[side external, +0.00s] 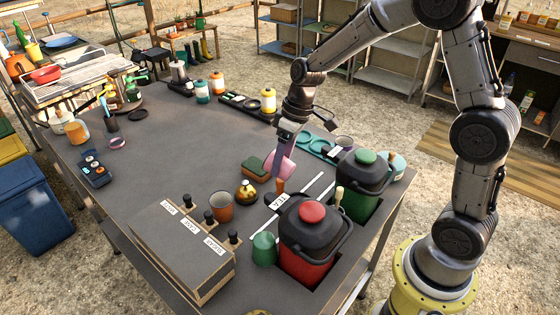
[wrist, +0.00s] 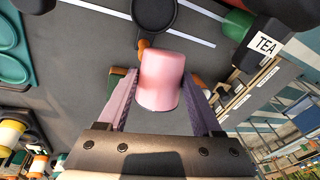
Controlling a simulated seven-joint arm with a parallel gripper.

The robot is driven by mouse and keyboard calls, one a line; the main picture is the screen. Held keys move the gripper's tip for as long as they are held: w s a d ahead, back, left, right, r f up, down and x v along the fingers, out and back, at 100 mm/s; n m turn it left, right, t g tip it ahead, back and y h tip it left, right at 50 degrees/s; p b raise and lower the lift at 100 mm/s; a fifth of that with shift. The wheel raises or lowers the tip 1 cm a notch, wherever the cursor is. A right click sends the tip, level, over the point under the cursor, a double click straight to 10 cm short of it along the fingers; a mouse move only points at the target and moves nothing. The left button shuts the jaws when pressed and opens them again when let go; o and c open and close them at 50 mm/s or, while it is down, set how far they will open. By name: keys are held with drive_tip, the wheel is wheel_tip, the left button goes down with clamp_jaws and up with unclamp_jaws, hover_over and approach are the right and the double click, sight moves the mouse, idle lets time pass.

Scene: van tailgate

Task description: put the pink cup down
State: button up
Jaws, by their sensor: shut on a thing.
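The pink cup (side external: 284,163) is at the middle of the dark tabletop, held in my gripper (side external: 278,170). In the wrist view the cup (wrist: 162,80) sits between the two purple fingers of my gripper (wrist: 160,100), which are closed against its sides. The near finger covers part of the cup in the side view. I cannot tell whether the cup touches the tabletop or hangs just above it.
A green and brown sponge (side external: 255,172) lies left of the cup. Red-lidded (side external: 311,235) and green-lidded (side external: 361,180) containers stand at right. A brown cup (side external: 221,206) stands front left. The table's left middle (side external: 175,145) is clear.

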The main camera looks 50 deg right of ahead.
sight(273, 155)
drive_tip(key=a+r+n, duration=0.1)
drive_tip(key=n, duration=0.1)
drive_tip(key=a+r+n+y, duration=0.1)
drive_tip(key=n, duration=0.1)
drive_tip(key=shift+a+t, duration=0.15)
drive_tip(key=shift+t, duration=0.25)
drive_tip(key=shift+w+a+r+n+y, duration=0.2)
drive_tip(key=shift+n+y, duration=0.1)
drive_tip(key=shift+n, duration=0.3)
drive_tip(key=shift+w+a+r+n+y, duration=0.1)
drive_tip(key=shift+r+n+y, duration=0.15)
drive_tip(key=shift+n, duration=0.35)
drive_tip(key=shift+w+r+n+y, duration=0.15)
drive_tip(key=shift+w+n+y, duration=0.1)
drive_tip(key=shift+n+y, duration=0.35)
drive_tip(key=w+d+r+n+g+y, duration=0.2)
drive_tip(key=w+d+n+y, duration=0.45)
drive_tip(key=d, duration=0.65)
drive_tip(key=d+f+m+t+y, duration=0.1)
drive_tip(key=d+f+t, duration=0.2)
drive_tip(key=d, duration=0.7)
drive_tip(key=shift+s+d+f+m+t+y, duration=0.35)
drive_tip(key=shift+s+d+f+t, duration=0.25)
drive_tip(key=shift+d+f, duration=0.95)
drive_tip(key=shift+s+d+f+m+t+y, duration=0.2)
drive_tip(key=shift+s+d+f+t+y, duration=0.55)
drive_tip(key=shift+f, duration=1.35)
drive_tip(key=shift+s+d+f+m+t+y, duration=0.1)
drive_tip(key=shift+s+d+f+m+t, duration=0.3)
drive_tip(key=shift+d+f, duration=1.25)
